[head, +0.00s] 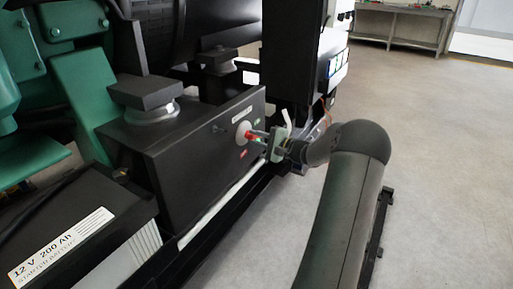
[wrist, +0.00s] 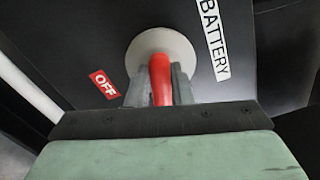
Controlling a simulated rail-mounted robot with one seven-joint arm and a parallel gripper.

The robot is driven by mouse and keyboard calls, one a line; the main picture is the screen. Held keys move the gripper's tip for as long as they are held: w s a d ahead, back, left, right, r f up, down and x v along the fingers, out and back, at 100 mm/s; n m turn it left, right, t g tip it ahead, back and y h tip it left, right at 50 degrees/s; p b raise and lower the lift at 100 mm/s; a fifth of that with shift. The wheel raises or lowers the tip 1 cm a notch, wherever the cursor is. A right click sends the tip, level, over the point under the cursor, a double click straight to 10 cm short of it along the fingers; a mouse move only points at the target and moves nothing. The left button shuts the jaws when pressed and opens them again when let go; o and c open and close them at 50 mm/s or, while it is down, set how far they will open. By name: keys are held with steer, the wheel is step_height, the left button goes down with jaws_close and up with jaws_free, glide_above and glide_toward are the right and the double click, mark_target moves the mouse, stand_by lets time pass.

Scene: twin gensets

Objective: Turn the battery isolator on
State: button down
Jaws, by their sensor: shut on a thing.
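The battery isolator has a red handle (wrist: 161,82) on a round pale disc (wrist: 167,45), set on the face of a black box (head: 185,150). A red OFF label (wrist: 104,84) is to the left of the disc in the wrist view. In the head view a green label (head: 257,122) and a red label (head: 243,154) flank the isolator. My gripper (wrist: 160,85) is shut on the red handle, one finger on each side. In the head view my gripper (head: 258,136) reaches the handle from the right. The fingers hide part of the handle.
A starter battery (head: 60,240) marked 12 V 200 Ah stands at the lower left. A dark cabinet (head: 290,50) rises just behind my gripper. A black frame rail (head: 225,215) runs below the box. The floor (head: 440,150) at right is open, with a bench (head: 405,22) far back.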

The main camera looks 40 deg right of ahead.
steer(key=n+b, duration=0.2)
steer(key=b, duration=0.1)
steer(key=shift+f+n, duration=0.35)
steer(key=shift+n, duration=0.05)
steer(key=shift+r+n+b, duration=0.1)
steer(key=shift+n+b, duration=0.3)
steer(key=shift+b, duration=0.45)
steer(key=c, duration=1.3)
jaws_free()
steer(key=shift+r, duration=0.1)
steer(key=shift+p+v, duration=2.15)
steer(key=shift+v, duration=6.6)
